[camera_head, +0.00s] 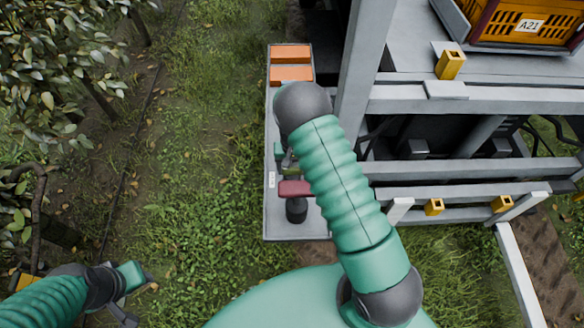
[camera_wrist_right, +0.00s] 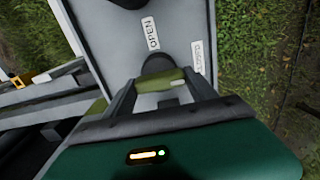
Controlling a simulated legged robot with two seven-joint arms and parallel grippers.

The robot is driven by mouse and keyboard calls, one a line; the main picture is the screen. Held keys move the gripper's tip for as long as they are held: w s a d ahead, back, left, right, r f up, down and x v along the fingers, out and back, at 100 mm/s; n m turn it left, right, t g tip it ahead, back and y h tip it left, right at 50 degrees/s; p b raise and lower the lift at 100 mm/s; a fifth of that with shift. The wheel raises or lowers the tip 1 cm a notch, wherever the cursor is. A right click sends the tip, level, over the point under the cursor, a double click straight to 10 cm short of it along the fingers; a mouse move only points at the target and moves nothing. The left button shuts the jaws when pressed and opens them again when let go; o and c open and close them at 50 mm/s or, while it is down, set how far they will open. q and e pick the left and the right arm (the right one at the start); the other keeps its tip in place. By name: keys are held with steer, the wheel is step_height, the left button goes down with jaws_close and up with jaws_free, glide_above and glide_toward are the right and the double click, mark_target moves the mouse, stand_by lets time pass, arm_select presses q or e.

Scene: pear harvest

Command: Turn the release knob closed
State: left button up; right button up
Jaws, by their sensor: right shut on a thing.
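The release knob (camera_wrist_right: 160,80) is an olive-green bar on a dark round base, on a grey panel (camera_wrist_right: 120,45). An OPEN label (camera_wrist_right: 151,33) lies above it and a CLOSED label (camera_wrist_right: 197,57) to its upper right. The bar lies slightly tilted, its right end with a small pale mark below the CLOSED label. My right gripper (camera_wrist_right: 155,92) is shut on the knob, one finger at each end. In the head view my right arm covers most of this gripper and the knob. My left gripper (camera_head: 138,296) is at the lower left, away from the panel; its finger gap is unclear.
A red-topped knob (camera_head: 296,188) stands on the panel near my right arm, and orange blocks (camera_head: 291,64) sit at its far end. A grey frame (camera_head: 465,168) and an orange crate (camera_head: 520,24) marked A21 are right. Grass lies left, with leafy trees beyond.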

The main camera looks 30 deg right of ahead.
mark_target(292, 168)
steer(key=shift+r, duration=0.1)
steer(key=o, duration=1)
steer(key=shift+c, duration=0.2)
steer(key=o, duration=0.4)
steer(key=shift+r, duration=0.2)
step_height(292, 168, up, 16)
steer(key=b, duration=0.1)
steer(key=shift+r+b, duration=0.2)
steer(key=shift+b, duration=0.2)
